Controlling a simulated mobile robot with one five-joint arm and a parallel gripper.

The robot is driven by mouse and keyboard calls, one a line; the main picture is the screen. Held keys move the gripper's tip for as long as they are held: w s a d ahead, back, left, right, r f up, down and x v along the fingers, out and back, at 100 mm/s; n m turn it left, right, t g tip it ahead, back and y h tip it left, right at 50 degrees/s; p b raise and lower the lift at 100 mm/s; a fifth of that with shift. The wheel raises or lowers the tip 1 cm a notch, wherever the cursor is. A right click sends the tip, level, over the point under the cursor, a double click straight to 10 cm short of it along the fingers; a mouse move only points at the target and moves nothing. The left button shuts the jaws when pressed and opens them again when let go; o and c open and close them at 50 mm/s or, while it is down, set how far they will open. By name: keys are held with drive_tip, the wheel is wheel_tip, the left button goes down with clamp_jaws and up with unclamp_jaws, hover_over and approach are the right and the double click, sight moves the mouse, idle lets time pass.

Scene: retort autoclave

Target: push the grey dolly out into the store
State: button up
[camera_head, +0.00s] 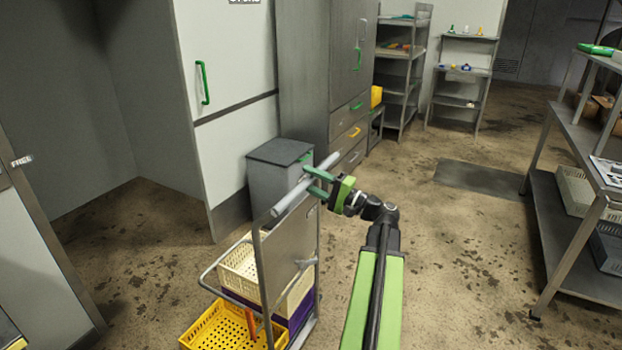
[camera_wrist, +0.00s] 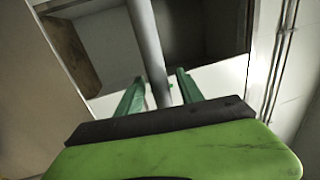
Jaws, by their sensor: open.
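The grey dolly (camera_head: 288,258) stands upright on the floor in front of me, with a flat grey panel and a light grey handle bar (camera_head: 292,198) on top. My gripper (camera_head: 310,172) is at the bar, its green fingers open. In the wrist view the grey bar (camera_wrist: 147,45) runs between the two fingers (camera_wrist: 160,90), and no firm grip shows. A cream crate (camera_head: 238,268) and a yellow crate (camera_head: 212,328) sit on the dolly, with a purple crate (camera_head: 303,311) partly hidden behind the panel.
A grey bin (camera_head: 270,180) stands just beyond the dolly. A white door (camera_head: 232,55) with a green handle is behind it, under a cut-off sign. A grey cabinet (camera_head: 345,60) and shelves (camera_head: 462,75) are farther back. A metal rack (camera_head: 570,215) stands right. Open floor lies between.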

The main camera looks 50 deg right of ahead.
clamp_jaws()
idle(0.3)
idle(1.1)
